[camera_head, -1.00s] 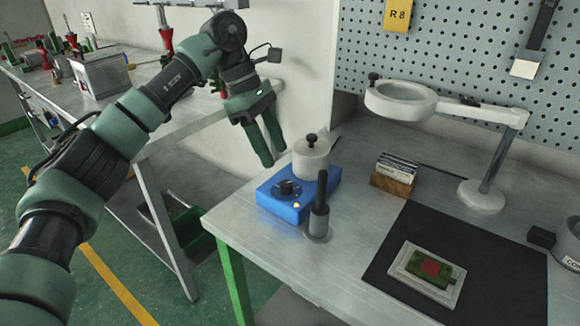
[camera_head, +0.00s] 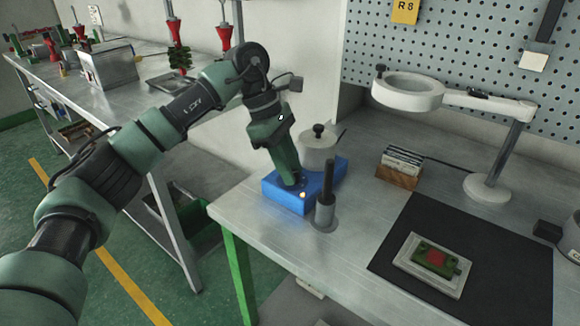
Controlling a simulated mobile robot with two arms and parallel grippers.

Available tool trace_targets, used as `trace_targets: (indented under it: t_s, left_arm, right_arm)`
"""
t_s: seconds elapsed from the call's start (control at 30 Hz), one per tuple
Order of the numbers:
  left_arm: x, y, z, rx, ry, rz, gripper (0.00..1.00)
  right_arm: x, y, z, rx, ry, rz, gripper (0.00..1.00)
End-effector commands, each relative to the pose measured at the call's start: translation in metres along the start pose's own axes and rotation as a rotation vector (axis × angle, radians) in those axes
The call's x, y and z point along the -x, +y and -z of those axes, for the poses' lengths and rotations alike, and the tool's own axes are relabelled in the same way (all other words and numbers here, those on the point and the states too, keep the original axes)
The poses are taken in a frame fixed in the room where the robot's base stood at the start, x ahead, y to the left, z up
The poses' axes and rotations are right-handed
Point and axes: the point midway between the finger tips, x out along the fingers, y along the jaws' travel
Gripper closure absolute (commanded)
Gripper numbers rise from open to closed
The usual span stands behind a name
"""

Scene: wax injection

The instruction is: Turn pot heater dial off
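The blue pot heater (camera_head: 277,197) sits on the left corner of the grey workbench. A white lidded pot (camera_head: 319,152) with a black knob stands on its back part. My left gripper (camera_head: 292,182) points down at the heater's top, right over the place of the black dial. The fingers hide the dial. They look close together, but whether they are open or shut on it cannot be told. My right gripper is not in view.
A grey holder with a black-handled tool (camera_head: 326,207) stands just right of the heater. A wooden card rack (camera_head: 399,172), a magnifier lamp (camera_head: 488,187) and a black mat (camera_head: 385,259) with a green-and-red piece in a light tray (camera_head: 433,264) are further right. The front bench strip is clear.

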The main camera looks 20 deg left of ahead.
Motion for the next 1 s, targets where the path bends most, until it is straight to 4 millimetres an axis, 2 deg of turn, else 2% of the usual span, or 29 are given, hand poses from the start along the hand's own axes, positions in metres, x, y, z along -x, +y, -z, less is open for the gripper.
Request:
trace_targets:
  t_s: [0.47, 1.0]
  left_arm:
    - [0.0008, -0.0007, -0.0002, 0.066, 0.0, -0.028, 1.0]
    - [0.0005, -0.0032, -0.0007, 0.483, 0.0, -0.204, 1.0]
  right_arm:
    - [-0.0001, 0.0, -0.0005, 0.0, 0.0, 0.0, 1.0]
    - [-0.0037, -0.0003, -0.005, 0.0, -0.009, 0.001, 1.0]
